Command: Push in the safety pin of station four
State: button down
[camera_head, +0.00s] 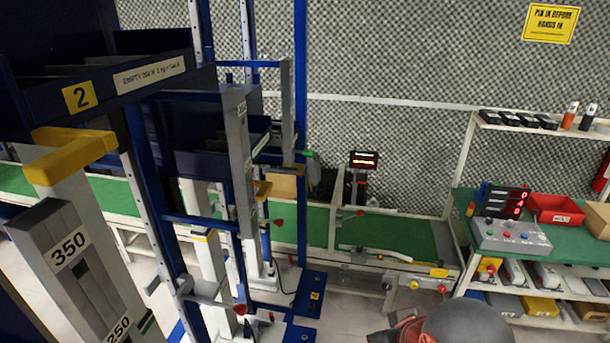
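Small red handles show on the frames, one at mid-height (278,222) and one low down (240,309). I cannot tell whether either is the safety pin of station four, nor whether it is in or out. A dark grey dome (466,322) and an orange-red part at the bottom edge seem to be my arm. My gripper's fingers do not show.
A green conveyor (385,232) runs along the back wall. A green bench (575,240) with a control box (511,234) and red bin (555,209) stands right. Some floor shows between frames and bench.

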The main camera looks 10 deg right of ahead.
aim_at(269, 170)
jog(key=i+l, duration=0.25)
jog(key=i, duration=0.15)
jog(key=i+l, duration=0.25)
jog(key=i, duration=0.15)
jog(key=i+l, duration=0.25)
jog(key=i, duration=0.2)
jog(key=l+z, duration=0.05)
